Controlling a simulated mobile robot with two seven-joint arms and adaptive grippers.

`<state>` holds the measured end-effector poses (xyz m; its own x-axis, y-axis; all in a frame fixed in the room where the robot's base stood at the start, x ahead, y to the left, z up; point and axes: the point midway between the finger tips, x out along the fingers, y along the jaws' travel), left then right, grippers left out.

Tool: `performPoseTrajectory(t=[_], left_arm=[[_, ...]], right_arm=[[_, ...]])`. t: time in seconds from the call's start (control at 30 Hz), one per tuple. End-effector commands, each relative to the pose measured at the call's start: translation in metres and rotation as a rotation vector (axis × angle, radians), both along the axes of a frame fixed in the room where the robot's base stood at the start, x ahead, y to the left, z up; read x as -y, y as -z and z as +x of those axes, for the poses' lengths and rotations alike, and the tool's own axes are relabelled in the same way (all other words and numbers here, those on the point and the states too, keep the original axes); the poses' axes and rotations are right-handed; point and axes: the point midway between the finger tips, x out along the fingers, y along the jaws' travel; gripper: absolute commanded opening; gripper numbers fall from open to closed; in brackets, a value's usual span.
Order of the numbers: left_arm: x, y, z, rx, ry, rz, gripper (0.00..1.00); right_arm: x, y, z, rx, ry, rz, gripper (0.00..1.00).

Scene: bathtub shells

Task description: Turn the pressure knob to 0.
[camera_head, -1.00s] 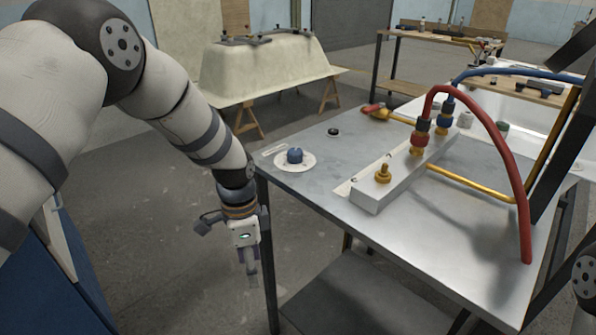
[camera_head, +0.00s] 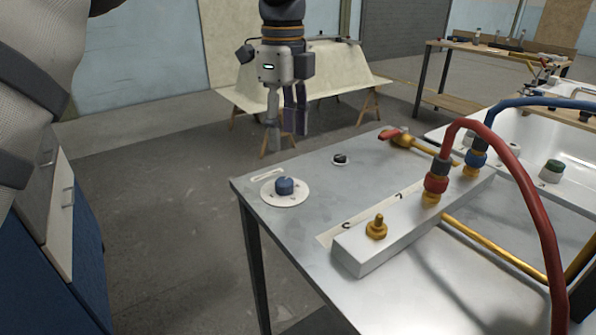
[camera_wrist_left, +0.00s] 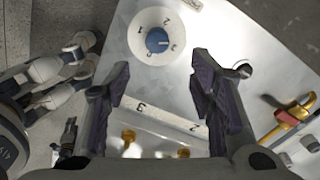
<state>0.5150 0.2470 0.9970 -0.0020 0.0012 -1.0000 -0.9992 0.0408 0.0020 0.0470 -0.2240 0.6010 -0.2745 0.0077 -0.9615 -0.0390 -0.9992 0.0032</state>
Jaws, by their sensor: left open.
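A blue knob (camera_head: 284,186) sits on a round white dial (camera_head: 270,194) near the left corner of the metal table. In the left wrist view the knob (camera_wrist_left: 157,40) shows from above, and its dial (camera_wrist_left: 140,50) carries numbers, 1, 2 and 3 among them. I cannot tell surely which number the knob points at. My left gripper (camera_head: 287,135) hangs fingers-down above and behind the knob in the head view, apart from it. Its fingers (camera_wrist_left: 160,85) are spread with nothing between them.
A metal block with a brass knob (camera_head: 377,228) and red and blue hoses stands right of the dial. A small black knob (camera_head: 340,159) and a red-handled valve (camera_head: 398,137) lie further back. The floor left of the table is clear.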

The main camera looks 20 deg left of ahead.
Motion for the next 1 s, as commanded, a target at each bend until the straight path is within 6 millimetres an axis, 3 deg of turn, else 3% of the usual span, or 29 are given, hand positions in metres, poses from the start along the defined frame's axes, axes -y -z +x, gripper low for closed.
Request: performPoseTrajectory(t=[0.2, 0.4, 0.77, 0.9, 1.0], left_arm=[[0.0, 0.055, -0.002, -0.002, -0.001, 0.0, 0.49], [0.0, 0.092, -0.001, 0.0, -0.001, 0.0, 0.49], [0.0, 0.101, -0.001, 0.002, -0.001, 0.0, 0.49], [0.0, 0.101, -0.001, 0.001, -0.001, 0.0, 0.18], [0.0, 0.101, -0.001, 0.001, -0.001, 0.0, 0.01]], right_arm=[[0.0, -0.005, 0.005, 0.017, 0.0, 0.0, 0.4], [0.0, -0.007, 0.006, 0.022, 0.0, 0.0, 0.4], [0.0, -0.007, 0.007, 0.023, 0.0, 0.0, 0.4], [0.0, -0.007, 0.007, 0.023, 0.0, 0.0, 0.4], [0.0, -0.007, 0.007, 0.023, 0.0, 0.0, 0.4]])
